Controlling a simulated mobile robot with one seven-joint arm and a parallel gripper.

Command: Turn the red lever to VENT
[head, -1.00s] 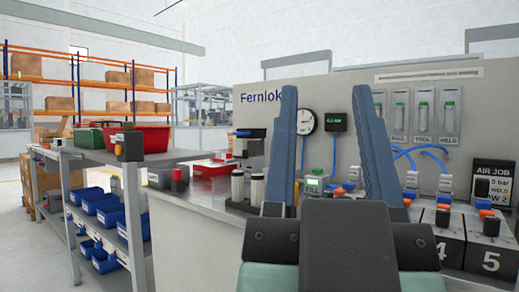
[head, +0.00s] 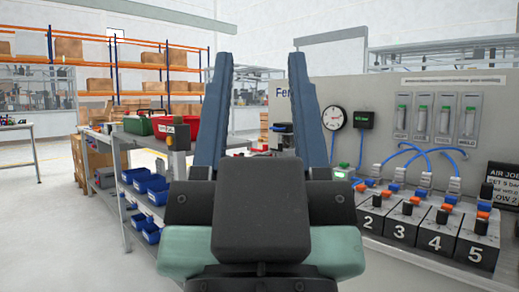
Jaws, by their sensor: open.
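My gripper (head: 261,58) is open and empty in the middle of the head view, its two blue fingers upright and apart. No red lever can be made out for sure, and no VENT mark is readable. The grey Fernlok panel (head: 385,90) stands to the right of the fingers, partly hidden by the right one. In front of it is a row of black numbered blocks (head: 403,229) with orange and blue fittings and black knobs. My gripper and wrist hide part of the bench.
A round gauge (head: 334,118) and a dark box with a green display (head: 364,118) are on the panel. A grey shelf unit (head: 110,205) with blue bins (head: 158,193) and a green bin (head: 138,124) stands left. Open floor (head: 40,240) lies at far left.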

